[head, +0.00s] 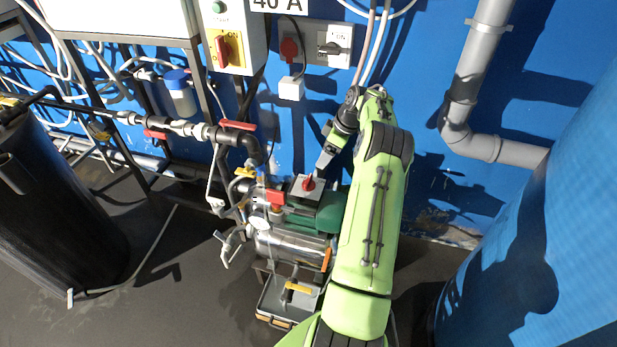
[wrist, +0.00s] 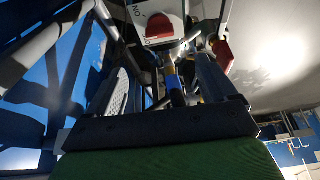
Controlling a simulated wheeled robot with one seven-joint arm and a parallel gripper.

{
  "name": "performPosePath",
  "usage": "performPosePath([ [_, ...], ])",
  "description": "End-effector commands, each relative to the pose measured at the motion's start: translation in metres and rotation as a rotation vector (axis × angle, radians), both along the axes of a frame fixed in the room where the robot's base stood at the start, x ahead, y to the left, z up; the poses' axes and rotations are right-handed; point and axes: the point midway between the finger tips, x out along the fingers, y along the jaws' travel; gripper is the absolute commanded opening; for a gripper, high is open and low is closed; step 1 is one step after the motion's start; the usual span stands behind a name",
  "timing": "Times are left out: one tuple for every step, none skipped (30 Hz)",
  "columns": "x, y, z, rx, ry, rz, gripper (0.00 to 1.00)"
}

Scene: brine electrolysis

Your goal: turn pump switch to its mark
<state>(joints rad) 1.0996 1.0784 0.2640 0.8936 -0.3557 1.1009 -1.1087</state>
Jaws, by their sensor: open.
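The pump switch (head: 308,184) is a red knob on a light grey plate on top of the green and silver pump (head: 330,212). In the wrist view the red knob (wrist: 160,26) shows at the top centre, on a pale plate with dark lettering. My gripper (head: 322,166) is just above and beside the switch, pointing down at it. In the wrist view my gripper (wrist: 162,68) is open, its fingers apart to either side below the knob. I see nothing held. Contact with the knob cannot be told, and the mark is not clear.
A red valve handle (head: 276,198) and pipes stand close left of the switch. A yellow panel with a red switch (head: 222,48) and a grey switch box (head: 334,46) are on the wall. A blue tank (head: 540,240) stands right, a black tank (head: 55,215) left.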

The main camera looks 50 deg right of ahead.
Motion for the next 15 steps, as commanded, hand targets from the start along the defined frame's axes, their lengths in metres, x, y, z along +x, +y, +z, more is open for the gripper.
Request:
performPosePath([
  [0.004, 0.003, -0.012, 0.003, 0.002, 0.002, 0.85],
  [0.006, 0.005, -0.019, 0.005, 0.003, 0.002, 0.85],
  [0.009, 0.006, -0.029, 0.005, 0.003, 0.001, 0.85],
  [0.012, 0.007, -0.036, 0.005, 0.003, -0.001, 0.85],
  [0.015, 0.009, -0.043, 0.004, 0.004, -0.001, 0.85],
  [0.019, 0.011, -0.053, 0.004, 0.003, 0.0, 0.85],
  [0.021, 0.012, -0.06, 0.005, 0.003, -0.001, 0.85],
  [0.024, 0.013, -0.067, 0.004, 0.004, -0.001, 0.85],
  [0.027, 0.015, -0.077, 0.003, 0.004, -0.001, 0.85],
  [0.03, 0.016, -0.083, 0.003, 0.002, -0.001, 0.85],
  [0.033, 0.017, -0.091, 0.004, 0.003, -0.001, 0.85],
  [0.036, 0.019, -0.1, 0.003, 0.004, -0.003, 0.85],
  [0.038, 0.02, -0.106, 0.003, 0.004, -0.003, 0.85],
  [0.041, 0.021, -0.112, 0.003, 0.003, -0.003, 0.85],
  [0.044, 0.022, -0.119, 0.002, 0.003, -0.003, 0.85],
])
